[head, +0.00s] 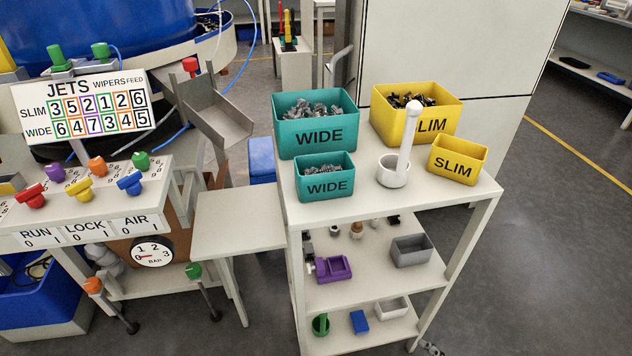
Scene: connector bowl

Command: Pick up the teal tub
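Two teal tubs marked WIDE stand upright on the white shelf unit's top. The larger teal tub (292,141) is at the back left and holds many small grey metal parts. The smaller teal tub (346,186) stands just in front of it and also holds grey metal parts. The frames do not show which of the two is meant. Neither of my grippers is in view.
A large yellow bin (386,121) and a small yellow tub (457,160), both marked SLIM, stand to the right. A white cup (393,174) with an upright round-topped rod is between the tubs. A bare lower side table (238,222) adjoins the shelf's left.

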